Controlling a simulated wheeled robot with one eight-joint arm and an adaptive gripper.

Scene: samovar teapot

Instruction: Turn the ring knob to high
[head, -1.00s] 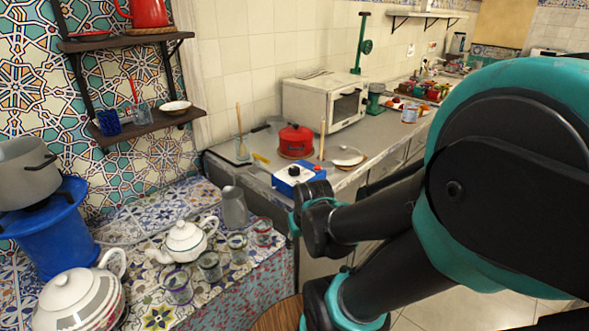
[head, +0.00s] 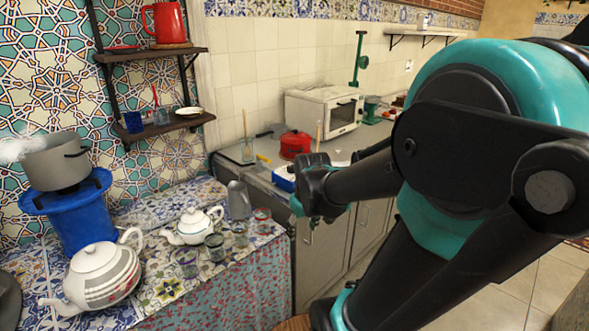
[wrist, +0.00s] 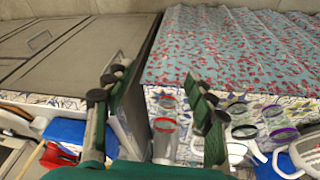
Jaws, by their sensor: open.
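No ring knob can be made out clearly in either view. A blue burner stand (head: 82,222) stands on the tiled table at the left under a grey pot (head: 58,162) that gives off steam. A small blue and white unit (head: 283,180) sits on the counter, partly hidden behind my arm. In the head view my gripper (head: 300,205) is in front of the counter, near this unit, with its fingers mostly hidden. In the wrist view my gripper (wrist: 155,105) is open, its two fingers wide apart with nothing held between them.
Two white teapots (head: 98,275) (head: 193,226), a grey jug (head: 238,200) and several glasses (head: 215,246) stand on the tiled table (head: 160,296). A red pot (head: 295,144) and white oven (head: 325,110) are on the counter. Shelves (head: 155,52) hang above the table.

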